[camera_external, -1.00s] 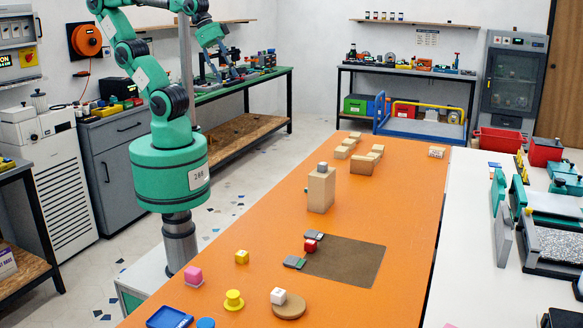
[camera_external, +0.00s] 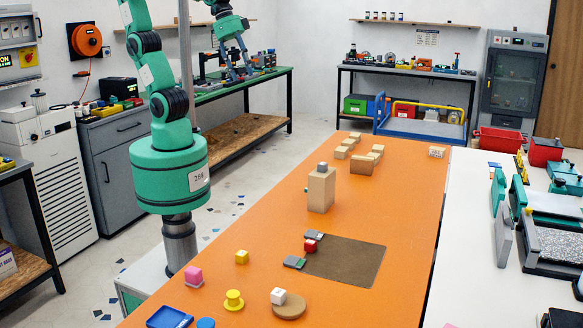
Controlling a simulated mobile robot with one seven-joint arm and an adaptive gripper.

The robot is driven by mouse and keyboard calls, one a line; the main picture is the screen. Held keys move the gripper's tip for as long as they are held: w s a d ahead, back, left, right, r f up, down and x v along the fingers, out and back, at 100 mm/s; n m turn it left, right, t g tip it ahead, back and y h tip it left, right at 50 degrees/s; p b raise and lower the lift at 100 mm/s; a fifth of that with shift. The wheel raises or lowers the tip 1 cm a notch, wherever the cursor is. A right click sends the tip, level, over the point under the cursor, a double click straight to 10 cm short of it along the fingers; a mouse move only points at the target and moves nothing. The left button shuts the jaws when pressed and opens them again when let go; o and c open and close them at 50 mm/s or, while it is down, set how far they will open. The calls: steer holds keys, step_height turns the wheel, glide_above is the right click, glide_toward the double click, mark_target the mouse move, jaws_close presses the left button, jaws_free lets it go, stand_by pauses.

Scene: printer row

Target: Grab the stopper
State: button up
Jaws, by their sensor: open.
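A small yellow piece with a round brim and a narrower top (camera_external: 233,299) stands upright on the near left part of the orange table (camera_external: 352,222). It looks like the stopper, though I cannot be certain. My gripper (camera_external: 240,76) hangs at the upper left, seen against the far green-topped bench. It is open, with nothing visible between its fingers. It is well away from the yellow piece and high in the picture.
A tall wooden block (camera_external: 320,190) stands mid-table. The table's right strip is clear.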

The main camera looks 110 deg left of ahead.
steer(key=w+d+f+g, duration=0.1)
steer(key=w+d+f, duration=0.1)
steer(key=w+d, duration=0.95)
steer(key=n+g+b, duration=0.2)
steer(key=g+b, duration=0.1)
steer(key=g, duration=0.1)
glide_above(234, 293)
step_height(234, 293, down, 33)
steer(key=shift+f+y, duration=0.15)
steer(key=shift+y, duration=0.15)
steer(key=shift+f+b, duration=0.95)
steer(key=shift+f, duration=3.35)
